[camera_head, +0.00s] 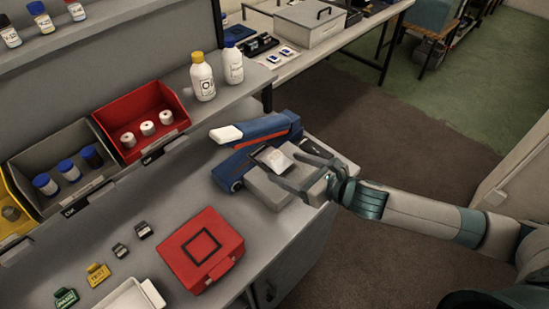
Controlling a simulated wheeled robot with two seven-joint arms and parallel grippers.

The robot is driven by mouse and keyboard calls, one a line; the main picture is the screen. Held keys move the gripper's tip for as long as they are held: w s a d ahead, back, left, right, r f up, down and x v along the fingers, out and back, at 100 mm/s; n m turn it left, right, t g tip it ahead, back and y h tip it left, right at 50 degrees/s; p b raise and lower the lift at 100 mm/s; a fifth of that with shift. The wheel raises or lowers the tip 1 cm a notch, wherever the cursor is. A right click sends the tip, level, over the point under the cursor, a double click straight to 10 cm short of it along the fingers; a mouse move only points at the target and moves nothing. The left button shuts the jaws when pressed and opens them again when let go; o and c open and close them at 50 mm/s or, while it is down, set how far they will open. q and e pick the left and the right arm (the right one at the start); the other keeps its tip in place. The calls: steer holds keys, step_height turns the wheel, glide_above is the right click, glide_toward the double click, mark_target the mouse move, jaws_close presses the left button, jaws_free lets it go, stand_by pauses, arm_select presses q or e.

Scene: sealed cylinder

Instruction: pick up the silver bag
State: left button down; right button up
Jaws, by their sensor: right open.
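The silver bag (273,159) appears as a small shiny pouch with a dark edge. It lies on the grey front part of a blue and grey machine (256,129) at the right end of the bench. My right gripper (291,167) reaches in from the right with its two dark fingers spread apart. The fingers are close to the bag's right end. Whether they touch it or stand just above it I cannot tell. My left gripper is not in view.
A red case (200,250) lies on the bench in front. A red bin (141,118) and a grey bin (62,155) stand at the left with small containers inside. Two white bottles (203,77) stand behind the machine. Small labelled tags lie at the lower left.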

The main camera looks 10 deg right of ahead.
mark_target(282, 161)
steer(key=shift+w+a+p, duration=0.25)
steer(key=shift+w+p, duration=0.35)
steer(key=shift+w, duration=0.1)
steer(key=p+x, duration=0.1)
steer(key=x, duration=0.1)
steer(key=shift+w+a+f, duration=0.1)
steer(key=shift+w, duration=0.35)
steer(key=shift+w+a+f, duration=0.25)
steer(key=shift+w+f, duration=0.05)
steer(key=shift+w, duration=0.1)
steer(key=shift+c, duration=0.6)
steer(key=c, duration=1)
